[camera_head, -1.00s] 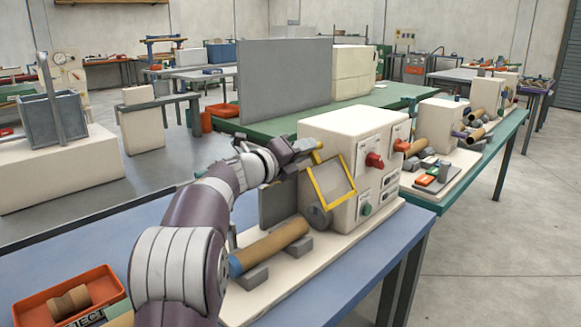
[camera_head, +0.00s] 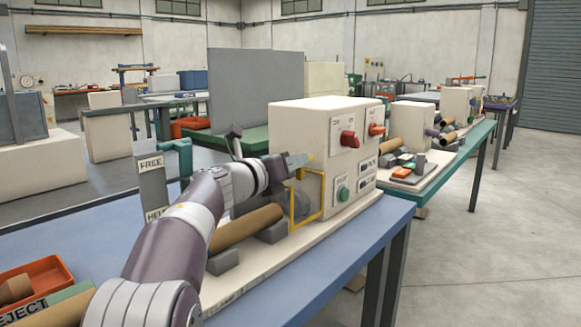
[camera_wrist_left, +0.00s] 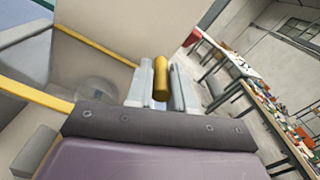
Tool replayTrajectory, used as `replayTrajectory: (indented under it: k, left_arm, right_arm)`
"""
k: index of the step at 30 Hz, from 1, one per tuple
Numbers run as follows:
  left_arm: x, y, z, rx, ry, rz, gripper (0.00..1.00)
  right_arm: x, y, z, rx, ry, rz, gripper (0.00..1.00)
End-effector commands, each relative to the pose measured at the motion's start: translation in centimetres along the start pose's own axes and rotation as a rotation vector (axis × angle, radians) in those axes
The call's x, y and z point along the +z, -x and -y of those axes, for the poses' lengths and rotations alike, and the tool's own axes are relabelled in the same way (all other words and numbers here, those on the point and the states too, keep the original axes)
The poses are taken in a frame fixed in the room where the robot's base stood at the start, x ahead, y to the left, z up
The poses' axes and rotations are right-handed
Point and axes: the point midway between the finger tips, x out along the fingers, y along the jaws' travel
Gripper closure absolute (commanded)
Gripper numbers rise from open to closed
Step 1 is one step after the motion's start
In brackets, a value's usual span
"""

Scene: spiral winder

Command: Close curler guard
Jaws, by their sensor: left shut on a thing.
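The curler guard (camera_head: 307,219) is a clear panel in a yellow frame on the front of the cream winder box (camera_head: 315,118). It hangs close to upright over the dark round part at the box's front. My left gripper (camera_head: 301,159) is at the guard's top, shut on its yellow handle (camera_head: 311,156). The left wrist view shows the yellow handle (camera_wrist_left: 161,80) between the two grey fingers, with the yellow frame (camera_wrist_left: 30,94) to the left. My arm hides part of the guard's left side. My right gripper is out of view.
A brown tube (camera_head: 246,227) lies on grey supports below my arm. The box front has a red knob (camera_head: 349,139) and a green button (camera_head: 343,193). An orange tray (camera_head: 40,275) stands on the blue bench at the left. Another winder stands beyond.

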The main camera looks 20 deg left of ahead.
Motion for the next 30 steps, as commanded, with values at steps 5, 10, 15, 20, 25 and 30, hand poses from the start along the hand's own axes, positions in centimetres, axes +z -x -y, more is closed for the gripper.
replayTrajectory:
  k: [5, 10, 15, 20, 25, 30]
  left_arm:
    - [-0.6, -0.1, 0.1, -0.008, -0.008, -0.010, 1.00]
    - [-0.7, -0.2, 0.1, -0.007, -0.007, -0.013, 1.00]
    - [-0.9, -0.2, 0.0, -0.007, -0.005, -0.016, 0.62]
    - [-0.7, -0.1, 0.0, -0.004, -0.007, -0.011, 0.57]
    - [-0.5, 0.0, -0.1, -0.002, -0.008, -0.008, 0.57]
    - [-0.3, 2.2, 0.0, 0.000, -0.009, -0.006, 0.57]
  right_arm:
    - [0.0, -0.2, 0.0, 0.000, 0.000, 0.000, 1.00]
    - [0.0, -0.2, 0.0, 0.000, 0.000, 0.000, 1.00]
    - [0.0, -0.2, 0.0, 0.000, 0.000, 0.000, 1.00]
    - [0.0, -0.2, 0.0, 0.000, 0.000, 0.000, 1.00]
    - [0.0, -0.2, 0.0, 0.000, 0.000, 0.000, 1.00]
    - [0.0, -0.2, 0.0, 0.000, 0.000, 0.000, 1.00]
